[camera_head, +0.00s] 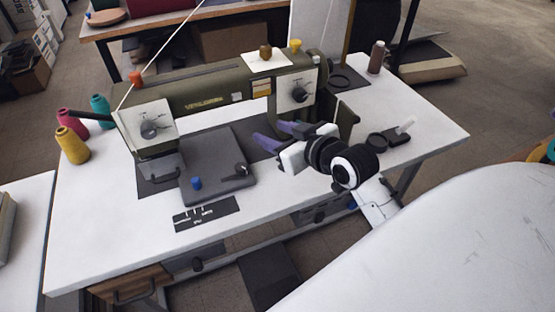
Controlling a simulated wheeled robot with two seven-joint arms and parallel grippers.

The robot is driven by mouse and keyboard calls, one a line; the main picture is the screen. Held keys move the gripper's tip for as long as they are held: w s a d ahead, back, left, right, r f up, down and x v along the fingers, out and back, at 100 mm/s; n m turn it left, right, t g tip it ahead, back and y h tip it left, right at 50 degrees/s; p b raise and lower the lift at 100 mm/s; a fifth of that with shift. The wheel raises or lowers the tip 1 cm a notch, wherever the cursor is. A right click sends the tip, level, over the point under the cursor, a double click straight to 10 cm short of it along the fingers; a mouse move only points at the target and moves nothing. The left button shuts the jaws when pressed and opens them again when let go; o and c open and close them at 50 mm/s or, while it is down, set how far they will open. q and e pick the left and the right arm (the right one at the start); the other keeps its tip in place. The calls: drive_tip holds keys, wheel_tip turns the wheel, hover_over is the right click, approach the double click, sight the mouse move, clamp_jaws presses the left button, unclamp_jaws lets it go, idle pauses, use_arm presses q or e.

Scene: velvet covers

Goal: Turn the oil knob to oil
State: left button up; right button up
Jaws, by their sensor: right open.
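An olive-green sewing machine (205,95) stands on a white table, with several knobs on it. A black dial (149,130) sits on a white plate at its left end. Another black dial (299,95) sits on a white plate at its right end. I cannot read which one is the oil knob. A blue knob (196,183) and a small black lever (241,170) are on the grey bed plate. My right gripper (270,131), with purple fingers, is open and empty, below the right dial and apart from it. My left gripper is out of view.
Pink, teal and yellow thread cones (72,145) stand at the table's left. A brown bottle (377,57) stands at the back right. The white table (110,225) is clear at the front. A large white surface (450,250) fills the lower right.

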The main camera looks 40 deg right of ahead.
drive_tip(key=s+a+f+g, duration=0.1)
drive_tip(key=s+f, duration=0.1)
drive_tip(key=f, duration=0.1)
drive_tip(key=s+a+f+g, duration=0.1)
drive_tip(key=s+a+f, duration=0.1)
drive_tip(key=s, duration=0.1)
drive_tip(key=s+a+f+g, duration=0.2)
drive_tip(key=s+f, duration=0.1)
drive_tip(key=shift+a+f+n+y, duration=0.1)
drive_tip(key=shift+f+n+y, duration=0.2)
drive_tip(key=shift+n, duration=0.1)
